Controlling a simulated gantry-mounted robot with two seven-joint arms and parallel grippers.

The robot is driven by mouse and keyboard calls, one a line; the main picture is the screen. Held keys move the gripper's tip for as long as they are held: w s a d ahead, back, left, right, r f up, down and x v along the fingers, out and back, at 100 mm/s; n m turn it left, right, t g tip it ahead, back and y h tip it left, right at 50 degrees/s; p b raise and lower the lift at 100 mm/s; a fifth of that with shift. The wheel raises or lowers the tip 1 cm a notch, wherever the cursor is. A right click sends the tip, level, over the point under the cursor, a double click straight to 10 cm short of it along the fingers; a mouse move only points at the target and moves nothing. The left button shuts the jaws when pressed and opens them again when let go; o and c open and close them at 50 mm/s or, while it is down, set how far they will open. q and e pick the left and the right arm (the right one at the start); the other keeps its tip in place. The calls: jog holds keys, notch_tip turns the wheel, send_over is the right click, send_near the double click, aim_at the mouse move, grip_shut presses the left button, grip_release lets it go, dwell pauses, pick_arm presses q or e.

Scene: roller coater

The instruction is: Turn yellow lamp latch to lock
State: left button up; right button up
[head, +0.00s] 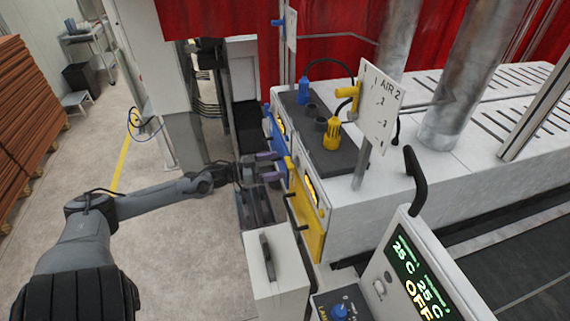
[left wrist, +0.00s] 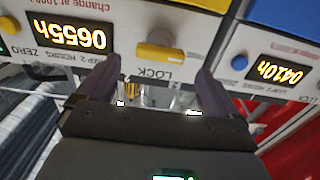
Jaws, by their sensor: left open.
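The yellow lamp latch (left wrist: 160,52) shows in the left wrist view as a horizontal yellow bar on a white panel, above the upside-down word LOCK. My left gripper (left wrist: 158,82) is open, with one finger on each side of the LOCK label and latch. The fingers point at the panel, and nothing is held between them. In the head view my left gripper (head: 273,167) is at the front of the machine, beside the yellow drawer front (head: 309,222). I cannot tell whether the fingers touch the panel. My right gripper is not in view.
In the left wrist view, a lit 0655h display (left wrist: 70,35) is left of the latch and a blue knob (left wrist: 239,62) is on the panel to the right. In the head view, a white cabinet (head: 276,268) with a dark handle stands just below the gripper. Open floor lies left.

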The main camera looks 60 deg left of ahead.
aim_at(292, 163)
pick_arm(q)
jog(key=shift+x, duration=2.1)
jog(key=c, duration=1)
jog(key=shift+c, duration=0.2)
